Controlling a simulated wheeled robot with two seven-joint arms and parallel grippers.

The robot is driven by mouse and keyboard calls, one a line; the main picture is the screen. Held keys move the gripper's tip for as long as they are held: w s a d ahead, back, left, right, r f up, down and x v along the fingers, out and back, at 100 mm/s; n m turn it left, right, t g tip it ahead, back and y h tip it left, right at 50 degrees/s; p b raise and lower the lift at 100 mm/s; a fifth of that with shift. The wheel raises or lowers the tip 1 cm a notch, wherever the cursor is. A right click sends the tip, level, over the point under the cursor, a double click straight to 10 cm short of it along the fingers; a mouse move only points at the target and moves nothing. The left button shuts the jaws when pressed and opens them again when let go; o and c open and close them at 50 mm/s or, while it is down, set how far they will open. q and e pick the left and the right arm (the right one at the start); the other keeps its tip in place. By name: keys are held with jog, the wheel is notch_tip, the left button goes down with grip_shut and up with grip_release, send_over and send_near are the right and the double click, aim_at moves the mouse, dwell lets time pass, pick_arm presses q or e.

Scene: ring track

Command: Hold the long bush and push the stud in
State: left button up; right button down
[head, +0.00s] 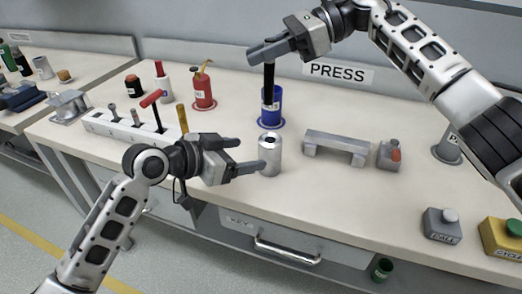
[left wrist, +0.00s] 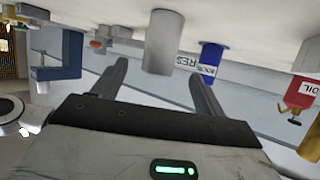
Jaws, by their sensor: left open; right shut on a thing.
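The long bush (head: 269,157), a silver cylinder with a dark bore, stands upright on the bench. My left gripper (head: 248,157) is open with its fingertips close beside the bush. In the left wrist view the bush (left wrist: 163,42) appears between and beyond the open fingers (left wrist: 160,85). My right gripper (head: 262,54) is shut on a dark upright rod (head: 268,76), which looks like the stud. The rod hangs over the blue cup (head: 275,117), behind the bush. I cannot tell whether its lower end is inside the cup. The cup also shows in the left wrist view (left wrist: 210,58).
A grey bridge block (head: 337,146) and a small grey block with a red part (head: 390,155) stand right of the bush. A white tool rack (head: 112,129) is at left, with a red oil can (head: 203,92) behind. Button boxes (head: 442,226) sit at the front right.

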aim_at(260, 152)
pick_arm(q)
jog(key=x, duration=0.8)
jog(key=shift+w+d, duration=0.15)
jog(key=c, duration=1.2)
jog(key=shift+o, duration=0.2)
